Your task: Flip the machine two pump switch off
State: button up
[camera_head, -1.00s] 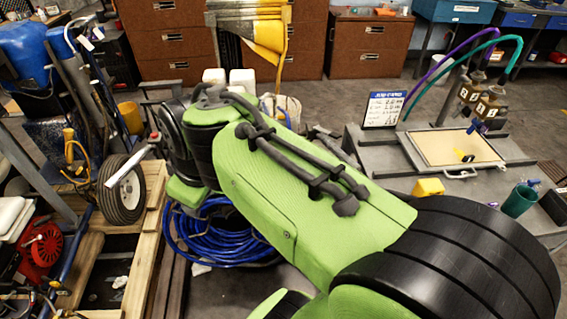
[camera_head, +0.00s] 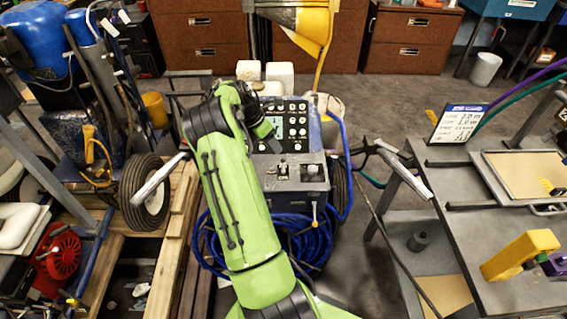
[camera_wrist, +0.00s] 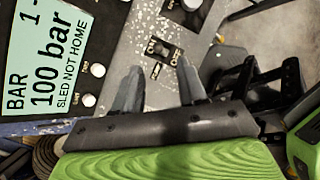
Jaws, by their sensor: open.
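A dark toggle switch (camera_wrist: 162,50) with an ON/OFF label sits on a worn, speckled grey panel (camera_wrist: 135,50) in the wrist view. My open gripper (camera_wrist: 158,85) has its two grey fingertips on either side just below the switch, with nothing between them. Whether they touch the panel is unclear. In the head view, a machine's control panel (camera_head: 297,140) with knobs and a screen stands beyond my green arm, which hides part of it and most of the gripper. No "machine two" marking is readable.
The screen (camera_wrist: 45,60) reads "100 bar" and "SLED NOT HOME". A round knob (camera_wrist: 192,5) is above the switch. Blue coiled hose (camera_head: 305,245) lies under the machine. A grey bench (camera_head: 470,220) is at right, and wooden pallets (camera_head: 165,250) are at left.

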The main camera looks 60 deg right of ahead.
aim_at(282, 159)
jog(key=x, duration=0.3)
jog(key=b+x, duration=0.1)
jog(key=x, duration=0.6)
jog(key=shift+w+b, duration=0.3)
jog(key=shift+b, duration=0.05)
grip_shut()
